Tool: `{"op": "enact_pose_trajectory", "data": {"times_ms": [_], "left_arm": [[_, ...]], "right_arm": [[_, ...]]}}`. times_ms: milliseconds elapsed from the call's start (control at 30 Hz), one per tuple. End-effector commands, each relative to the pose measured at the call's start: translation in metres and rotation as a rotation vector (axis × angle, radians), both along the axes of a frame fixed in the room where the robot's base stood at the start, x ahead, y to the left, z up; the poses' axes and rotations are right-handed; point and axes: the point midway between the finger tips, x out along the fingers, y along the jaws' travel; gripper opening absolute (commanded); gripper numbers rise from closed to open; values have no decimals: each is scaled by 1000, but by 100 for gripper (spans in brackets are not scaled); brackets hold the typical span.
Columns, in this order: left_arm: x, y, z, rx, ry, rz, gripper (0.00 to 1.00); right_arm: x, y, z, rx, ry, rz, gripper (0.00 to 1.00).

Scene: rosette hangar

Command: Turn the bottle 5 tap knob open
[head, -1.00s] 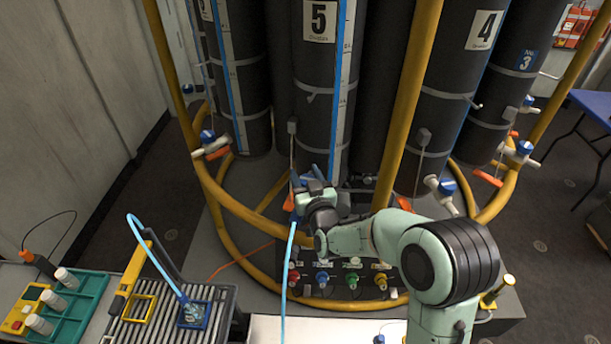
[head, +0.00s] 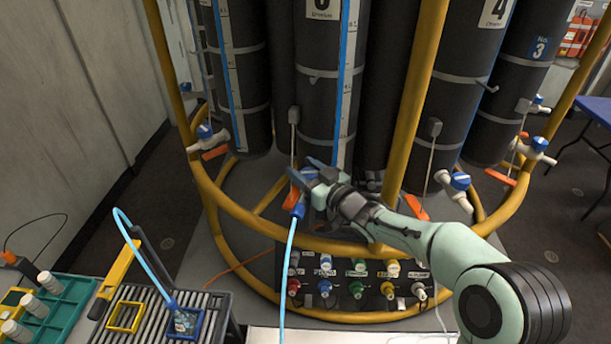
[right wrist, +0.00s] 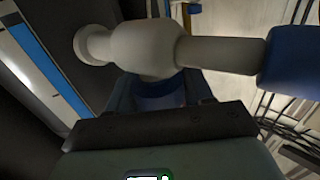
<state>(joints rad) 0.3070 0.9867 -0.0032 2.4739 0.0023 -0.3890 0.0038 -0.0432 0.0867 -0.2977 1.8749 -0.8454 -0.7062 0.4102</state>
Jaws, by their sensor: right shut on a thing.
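Bottle 5 (head: 318,110) is a tall dark cylinder in the middle of the head view, its number label cut by the top edge. Its tap is low on the front, mostly hidden by my right gripper (head: 309,173). That gripper is shut on the blue tap knob (head: 310,172). In the right wrist view the knob (right wrist: 160,92) sits between the fingers, just under the pale tap body (right wrist: 145,48). The tap's pipe runs right to a blue fitting (right wrist: 290,55). A light blue hose (head: 289,255) hangs from the tap. My left gripper is not in view.
A yellow tubular frame (head: 405,110) rings the bottles, with one post just right of my right gripper. Neighbouring taps show left (head: 205,140) and right (head: 457,185). A panel of coloured connectors (head: 357,278) lies below. A roller tray (head: 150,318) and teal rack (head: 55,305) stand lower left.

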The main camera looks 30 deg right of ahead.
Motion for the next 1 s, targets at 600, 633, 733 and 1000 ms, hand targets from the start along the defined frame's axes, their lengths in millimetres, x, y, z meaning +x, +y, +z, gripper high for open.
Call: {"op": "enact_pose_trajectory", "data": {"times_ms": [600,633,733,1000], "left_arm": [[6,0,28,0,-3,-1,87],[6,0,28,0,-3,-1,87],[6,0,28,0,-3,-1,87],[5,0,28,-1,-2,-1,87]], "right_arm": [[-1,3,1,2,1,207,20],[-1,3,1,2,1,209,20],[-1,3,1,2,1,212,20],[-1,4,1,2,0,211,57]]}}
